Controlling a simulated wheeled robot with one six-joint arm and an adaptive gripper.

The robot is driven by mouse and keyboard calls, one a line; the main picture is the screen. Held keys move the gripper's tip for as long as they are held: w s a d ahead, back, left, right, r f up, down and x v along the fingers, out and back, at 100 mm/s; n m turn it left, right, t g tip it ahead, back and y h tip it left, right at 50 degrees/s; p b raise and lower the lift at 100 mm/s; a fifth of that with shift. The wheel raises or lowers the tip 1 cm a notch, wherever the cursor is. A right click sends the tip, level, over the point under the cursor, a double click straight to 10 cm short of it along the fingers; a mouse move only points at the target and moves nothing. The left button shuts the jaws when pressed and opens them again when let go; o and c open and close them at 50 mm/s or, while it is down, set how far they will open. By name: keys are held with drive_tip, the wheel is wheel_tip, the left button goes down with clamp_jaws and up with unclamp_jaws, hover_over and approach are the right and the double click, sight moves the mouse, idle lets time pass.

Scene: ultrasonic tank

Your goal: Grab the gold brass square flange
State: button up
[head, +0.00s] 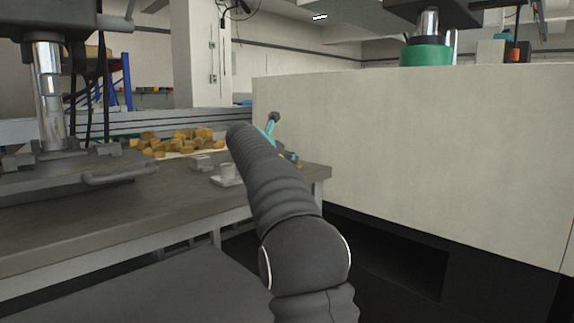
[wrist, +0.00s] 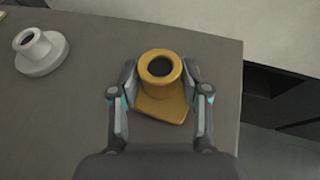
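The gold brass square flange (wrist: 163,103) sits on the grey table (wrist: 90,85), with its round collar up and its square base below. In the wrist view my gripper (wrist: 160,80) has one finger on each side of the collar. The fingers are spread and look close to the collar's sides; I cannot tell whether they touch it. In the head view my arm hides most of the flange, and only a small gold bit (head: 283,157) shows beside it.
A pale grey flange (wrist: 38,52) stands on the table to the left, also in the head view (head: 228,174). Several gold pieces (head: 185,141) are heaped farther back. A press (head: 50,95) stands at left. The table's right edge is near the gold flange; a large pale block (head: 410,150) stands beyond.

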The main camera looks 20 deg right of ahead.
clamp_jaws()
drive_tip(key=shift+r, duration=0.1)
